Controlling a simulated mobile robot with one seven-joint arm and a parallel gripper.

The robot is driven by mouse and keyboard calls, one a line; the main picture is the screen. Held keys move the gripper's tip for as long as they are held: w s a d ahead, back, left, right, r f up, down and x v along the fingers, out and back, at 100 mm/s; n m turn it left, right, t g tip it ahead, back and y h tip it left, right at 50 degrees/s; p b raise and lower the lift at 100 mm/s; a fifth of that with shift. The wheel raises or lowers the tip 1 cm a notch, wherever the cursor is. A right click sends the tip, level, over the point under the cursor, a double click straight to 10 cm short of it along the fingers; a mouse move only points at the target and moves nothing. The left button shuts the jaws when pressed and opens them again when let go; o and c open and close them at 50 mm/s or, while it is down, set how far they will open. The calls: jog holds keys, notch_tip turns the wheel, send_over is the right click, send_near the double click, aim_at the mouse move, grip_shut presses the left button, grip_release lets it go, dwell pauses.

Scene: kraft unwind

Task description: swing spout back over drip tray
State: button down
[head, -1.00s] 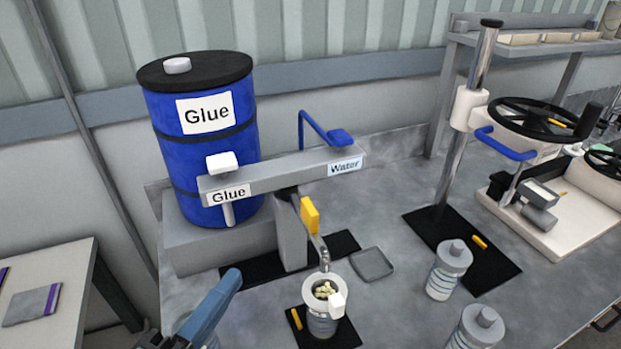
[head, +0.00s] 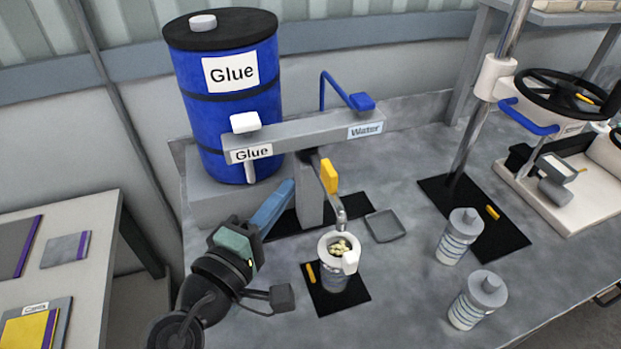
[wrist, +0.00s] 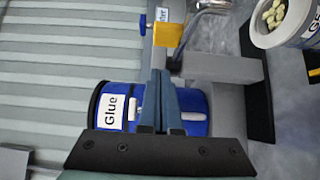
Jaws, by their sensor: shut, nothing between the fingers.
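The metal spout (head: 341,212) with its yellow lever (head: 329,177) hangs from the grey dispenser arm. Its end is over the white-rimmed pot (head: 333,276), which holds pale pellets and stands on a black mat. The drip tray (head: 385,226), small, grey and square, lies on the bench to the right of the spout, with nothing over it. My gripper (head: 287,188) is shut and empty, left of the spout and apart from it, near the dispenser post. The wrist view shows the closed fingers (wrist: 161,78) before the glue drum, with the yellow lever (wrist: 168,36) and spout (wrist: 208,6) beyond.
The blue glue drum (head: 230,130) stands behind on a grey block. The horizontal dispenser arm (head: 300,135) crosses above. Two lidded bottles (head: 458,236) (head: 477,300) stand right of the pot. A press with a black wheel (head: 560,92) is at the right. Bench between pot and bottles is clear.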

aim_at(323, 170)
jog(key=shift+w+d+p, duration=0.2)
jog(key=shift+w+d, duration=0.15)
jog(key=shift+d, duration=0.35)
jog(key=shift+w+d+p, duration=0.25)
jog(key=shift+w+d, duration=0.05)
jog(key=shift+d, duration=0.35)
jog(key=shift+w+d+p, duration=0.2)
jog(key=shift+w+d, duration=0.15)
jog(key=shift+d, duration=0.35)
